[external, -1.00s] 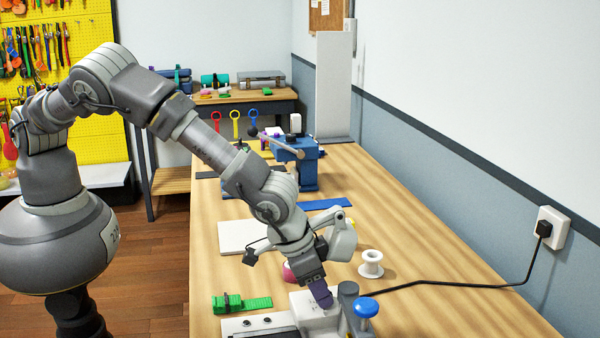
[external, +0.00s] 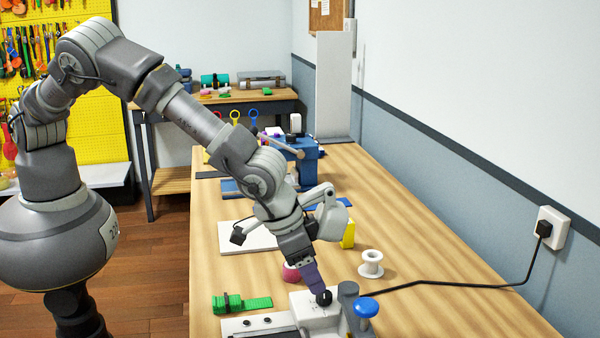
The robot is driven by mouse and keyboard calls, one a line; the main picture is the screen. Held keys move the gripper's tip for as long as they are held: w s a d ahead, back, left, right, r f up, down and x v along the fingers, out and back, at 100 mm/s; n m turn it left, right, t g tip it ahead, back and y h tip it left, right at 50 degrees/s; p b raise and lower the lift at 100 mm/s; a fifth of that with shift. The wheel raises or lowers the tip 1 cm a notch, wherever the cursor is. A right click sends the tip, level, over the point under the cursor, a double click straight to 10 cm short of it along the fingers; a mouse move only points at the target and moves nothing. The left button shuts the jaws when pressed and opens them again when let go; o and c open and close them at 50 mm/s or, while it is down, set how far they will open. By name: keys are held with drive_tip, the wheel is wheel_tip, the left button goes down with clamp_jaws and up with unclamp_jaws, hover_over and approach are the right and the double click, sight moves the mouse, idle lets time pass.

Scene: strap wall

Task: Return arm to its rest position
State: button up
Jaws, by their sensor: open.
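My arm reaches from the left over the wooden workbench (external: 430,255). My gripper (external: 320,295) points down at a black knob (external: 324,298) on the white-topped machine (external: 315,310) at the front of the bench. The jaws are small in this view and I see nothing held between them. Whether the fingertips touch the knob I cannot tell.
A green strap (external: 245,303) lies left of the machine. A pink object (external: 291,272) sits behind the gripper, and a white spool (external: 371,264) to its right. A black cable (external: 460,283) runs to the wall socket (external: 553,228). A blue vise (external: 300,155) stands farther back.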

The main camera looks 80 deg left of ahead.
drive_tip(key=v, duration=0.3)
idle(0.4)
drive_tip(key=w+a+r+t+h+b, duration=0.1)
drive_tip(key=w+a+r, duration=0.25)
drive_tip(key=r, duration=0.45)
drive_tip(key=w+a+r+t+h+b, duration=0.1)
drive_tip(key=w+a+r+b, duration=0.2)
drive_tip(key=r, duration=0.4)
drive_tip(key=s+a+r+n+t+b, duration=0.1)
drive_tip(key=a+r+t, duration=0.1)
drive_tip(key=a+r, duration=0.65)
drive_tip(key=a+r+t+b, duration=0.1)
drive_tip(key=a+r, duration=0.5)
drive_tip(key=r, duration=0.5)
drive_tip(key=s+a+r+t+y+b, duration=0.1)
drive_tip(key=s+a+r+t+b, duration=0.15)
drive_tip(key=s+a+r, duration=0.6)
drive_tip(key=s+a+r+t+y+b, duration=0.1)
drive_tip(key=s+a+r+t, duration=0.2)
drive_tip(key=s+a+r, duration=0.6)
drive_tip(key=d+f+b, duration=0.3)
drive_tip(key=f+b, duration=0.5)
drive_tip(key=b, duration=0.3)
drive_tip(key=shift+s+b, duration=0.4)
